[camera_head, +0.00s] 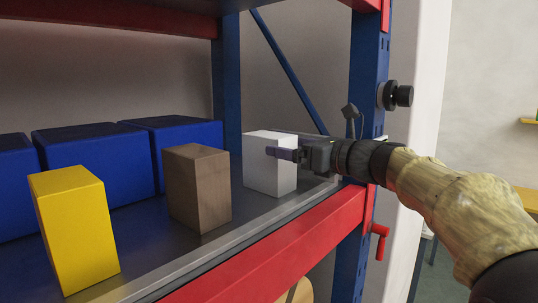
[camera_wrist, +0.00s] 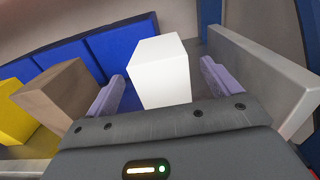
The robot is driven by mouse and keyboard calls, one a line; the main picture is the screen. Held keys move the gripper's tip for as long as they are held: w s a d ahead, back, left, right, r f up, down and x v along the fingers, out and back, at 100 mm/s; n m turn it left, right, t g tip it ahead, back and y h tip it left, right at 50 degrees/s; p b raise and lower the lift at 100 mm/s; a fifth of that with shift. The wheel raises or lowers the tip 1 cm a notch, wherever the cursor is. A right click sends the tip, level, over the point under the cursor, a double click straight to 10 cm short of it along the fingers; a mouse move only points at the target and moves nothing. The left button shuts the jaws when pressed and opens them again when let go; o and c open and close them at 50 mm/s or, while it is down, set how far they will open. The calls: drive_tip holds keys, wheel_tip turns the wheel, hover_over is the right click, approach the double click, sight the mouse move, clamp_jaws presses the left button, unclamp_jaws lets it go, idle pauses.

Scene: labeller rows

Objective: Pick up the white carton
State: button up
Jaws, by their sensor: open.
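The white carton (camera_head: 268,168) stands upright on the metal shelf, at the right end of a row of cartons. In the wrist view the white carton (camera_wrist: 160,72) lies between my two finger tips, with some room seen on both sides. My gripper (camera_head: 285,153) reaches in from the right and overlaps the carton's front in the head view. Its fingers (camera_wrist: 163,88) are spread open, one left and one right of the carton. I cannot tell whether either finger touches it.
A brown carton (camera_head: 198,187) and a yellow carton (camera_head: 76,226) stand to the left. Several blue boxes (camera_head: 95,158) stand behind. A raised metal edge (camera_wrist: 258,75) runs close to the right finger. A red beam (camera_head: 280,250) and a blue post (camera_head: 366,100) frame the shelf.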

drive_tip(key=shift+w, duration=0.15)
drive_tip(key=p+x, duration=0.2)
drive_tip(key=x, duration=0.1)
drive_tip(key=p+x, duration=0.1)
drive_tip(key=x, duration=0.1)
drive_tip(key=shift+a+f, duration=0.1)
drive_tip(key=shift+f, duration=0.3)
